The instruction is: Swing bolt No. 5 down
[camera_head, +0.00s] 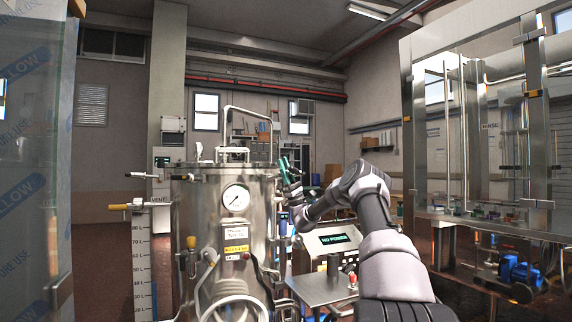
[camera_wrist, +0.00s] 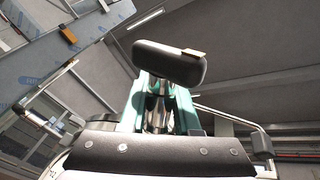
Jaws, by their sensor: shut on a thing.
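A steel pressure vessel (camera_head: 200,225) with a round gauge (camera_head: 236,197) stands left of centre in the head view. My gripper (camera_head: 287,170), with teal fingers, is at the right side of its lid rim. In the wrist view, my gripper (camera_wrist: 160,105) is shut on a metal shank, seemingly a swing bolt (camera_wrist: 157,110). A dark rounded bar (camera_wrist: 168,62) with a tan end lies across past the fingers; I cannot tell whether it belongs to the bolt. No bolt number is readable. The bolt's lower end is hidden.
A metal lifting handle (camera_head: 250,112) arches above the lid. A control box (camera_head: 330,240) reading "NO POWER" stands right of the vessel, close under my arm. A steel-framed machine (camera_head: 535,130) fills the right side. A wrapped panel (camera_head: 35,160) stands at far left.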

